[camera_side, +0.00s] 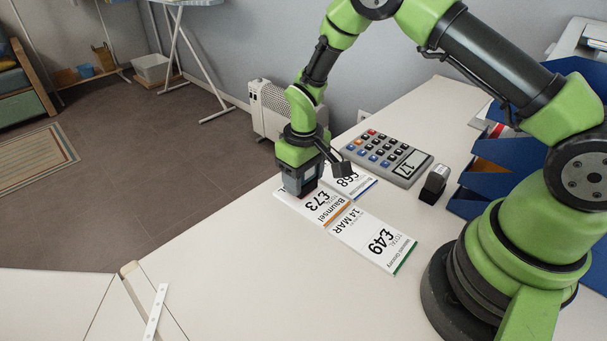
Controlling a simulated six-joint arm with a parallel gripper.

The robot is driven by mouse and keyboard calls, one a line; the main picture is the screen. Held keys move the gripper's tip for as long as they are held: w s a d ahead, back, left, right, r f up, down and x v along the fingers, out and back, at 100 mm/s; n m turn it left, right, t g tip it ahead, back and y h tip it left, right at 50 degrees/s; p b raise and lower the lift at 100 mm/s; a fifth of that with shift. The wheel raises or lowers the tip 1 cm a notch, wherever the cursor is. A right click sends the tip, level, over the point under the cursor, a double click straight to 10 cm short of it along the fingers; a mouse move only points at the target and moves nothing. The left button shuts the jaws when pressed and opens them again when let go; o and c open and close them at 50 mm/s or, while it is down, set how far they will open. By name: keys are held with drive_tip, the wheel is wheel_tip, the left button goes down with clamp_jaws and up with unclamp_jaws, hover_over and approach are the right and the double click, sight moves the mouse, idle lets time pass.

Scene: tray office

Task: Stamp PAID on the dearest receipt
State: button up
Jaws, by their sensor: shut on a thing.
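Three white receipts lie on the desk. The £73 receipt (318,206) has an orange strip, the £68 receipt (349,183) behind it has a blue strip, and the £49 receipt (374,242) in front has a green strip. £73 is the highest total I can read. My gripper (303,188) points down at the far-left end of the £73 receipt, shut on a small dark stamp with some red on it. The stamp is mostly hidden by the fingers. I cannot tell whether it touches the paper, and any mark beneath is hidden.
A grey calculator (411,164) lies behind the receipts. A small black-and-grey block (435,184) stands to their right. Blue stacked trays (474,181) stand farther right, beside my base.

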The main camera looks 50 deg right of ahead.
drive_tip(key=shift+f, duration=0.5)
idle(1.0)
drive_tip(key=shift+r, duration=3.6)
